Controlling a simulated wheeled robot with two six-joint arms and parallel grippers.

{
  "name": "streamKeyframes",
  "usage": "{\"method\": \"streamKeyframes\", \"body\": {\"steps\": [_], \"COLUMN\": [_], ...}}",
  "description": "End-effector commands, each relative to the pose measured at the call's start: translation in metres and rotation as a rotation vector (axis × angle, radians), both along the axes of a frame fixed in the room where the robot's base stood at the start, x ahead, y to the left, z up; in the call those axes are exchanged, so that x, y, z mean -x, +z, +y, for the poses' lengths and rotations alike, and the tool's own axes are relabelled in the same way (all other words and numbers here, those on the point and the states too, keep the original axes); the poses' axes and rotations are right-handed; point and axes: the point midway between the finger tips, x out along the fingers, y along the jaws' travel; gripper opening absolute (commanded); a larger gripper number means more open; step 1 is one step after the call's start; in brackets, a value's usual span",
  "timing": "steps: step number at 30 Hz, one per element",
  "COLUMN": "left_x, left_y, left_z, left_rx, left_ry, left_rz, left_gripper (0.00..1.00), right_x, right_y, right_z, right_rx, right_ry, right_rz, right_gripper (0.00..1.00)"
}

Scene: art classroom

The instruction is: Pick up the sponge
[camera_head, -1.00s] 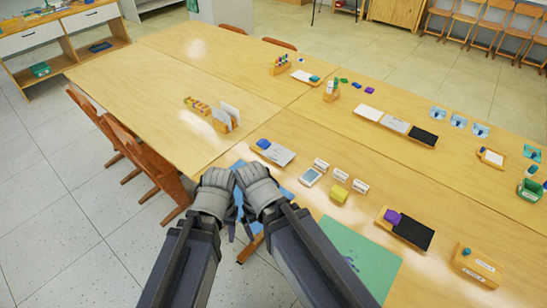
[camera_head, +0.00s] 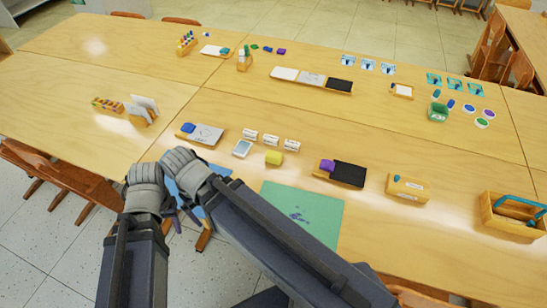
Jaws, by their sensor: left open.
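A small yellow block that looks like the sponge (camera_head: 274,158) lies on the wooden table, right of a small grey-screened device (camera_head: 242,148) and just in front of white label cards (camera_head: 271,139). My left gripper (camera_head: 147,190) and right gripper (camera_head: 188,172) are side by side at the table's near edge, left of the sponge and apart from it. The left one is open and holds nothing that I can see. The right one's fingers are mostly hidden, so I cannot tell its state.
A green mat (camera_head: 303,212) lies in front of the sponge. To its right are a black board with a purple block (camera_head: 347,174), a wooden box (camera_head: 408,188) and a wooden caddy (camera_head: 512,214). Chairs (camera_head: 75,188) stand at left.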

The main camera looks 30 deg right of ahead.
Motion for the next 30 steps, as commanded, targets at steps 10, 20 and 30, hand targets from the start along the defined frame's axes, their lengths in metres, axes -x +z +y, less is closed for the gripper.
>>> {"method": "streamKeyframes", "body": {"steps": [10, 20, 30], "left_x": [0.000, 0.000, 0.000], "left_y": [-0.015, -0.035, -0.040], "left_z": [0.000, 0.000, 0.000], "left_rx": [0.000, 0.000, 0.000], "left_ry": [0.000, 0.000, 0.000], "left_rz": [0.000, 0.000, 0.000], "left_gripper": [0.50, 0.50, 0.50], "right_x": [-0.073, -0.155, -0.165], "right_y": [-0.016, -0.036, -0.041], "right_z": [-0.063, -0.228, -0.299], "right_rx": [-0.038, -0.098, -0.112], "right_ry": [0.087, 0.284, 0.375], "right_rz": [0.017, 0.009, -0.004], "right_gripper": [0.85, 0.85, 0.85]}}
